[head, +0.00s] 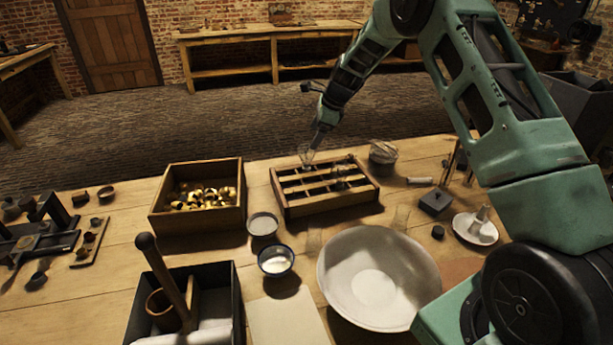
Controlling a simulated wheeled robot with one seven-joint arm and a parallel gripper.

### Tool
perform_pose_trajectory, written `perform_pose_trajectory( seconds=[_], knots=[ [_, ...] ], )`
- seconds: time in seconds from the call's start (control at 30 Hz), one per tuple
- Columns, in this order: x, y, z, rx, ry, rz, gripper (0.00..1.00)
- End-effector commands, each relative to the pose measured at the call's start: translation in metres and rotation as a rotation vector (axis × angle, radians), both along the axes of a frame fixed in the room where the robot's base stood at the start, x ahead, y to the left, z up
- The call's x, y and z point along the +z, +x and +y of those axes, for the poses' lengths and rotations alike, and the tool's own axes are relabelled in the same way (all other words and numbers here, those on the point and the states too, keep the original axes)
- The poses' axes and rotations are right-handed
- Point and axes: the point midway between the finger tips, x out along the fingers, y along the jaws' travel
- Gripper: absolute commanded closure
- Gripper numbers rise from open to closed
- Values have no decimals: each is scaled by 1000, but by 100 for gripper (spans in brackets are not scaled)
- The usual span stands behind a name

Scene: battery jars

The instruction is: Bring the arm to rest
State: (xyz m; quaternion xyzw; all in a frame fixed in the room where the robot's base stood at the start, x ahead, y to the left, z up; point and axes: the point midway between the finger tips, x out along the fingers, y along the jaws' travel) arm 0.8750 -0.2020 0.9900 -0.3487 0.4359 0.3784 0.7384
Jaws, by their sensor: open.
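My green arm reaches in from the right and over the table. My gripper (312,148) points down over the far left part of a wooden crate with compartments (330,208). The gripper is open. A clear glass jar (306,158) stands at the crate's far left compartments, right at the fingertips. I cannot tell whether the fingers touch it. Another small glass jar (341,184) appears in the middle of the crate.
A wooden box of brass pieces (240,193) stands left of the crate. A large pale bowl (378,278), small bowls (276,261), a glass jar (401,216) and a dark bin with a mallet-like handle (235,300) crowd the front. A white saucer (475,236) lies right.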

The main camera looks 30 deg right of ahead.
Motion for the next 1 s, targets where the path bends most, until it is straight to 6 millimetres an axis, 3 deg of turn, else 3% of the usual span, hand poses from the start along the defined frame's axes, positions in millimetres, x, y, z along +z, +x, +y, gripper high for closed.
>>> perform_pose_trajectory(
  seconds=[0.1, 0.3, 0.67, 0.77, 0.83, 1.0],
  knots=[
    [25, -9, -8, -1, -1, -3, 22],
    [55, -20, -16, 0, 0, -1, 22],
    [68, -26, -20, -1, 0, 2, 22],
    [73, -32, 2, 73, -14, -4, 22],
    [79, -44, 31, 180, -34, -13, 22],
    [95, -104, 130, 609, -122, -54, 22]
  ],
)
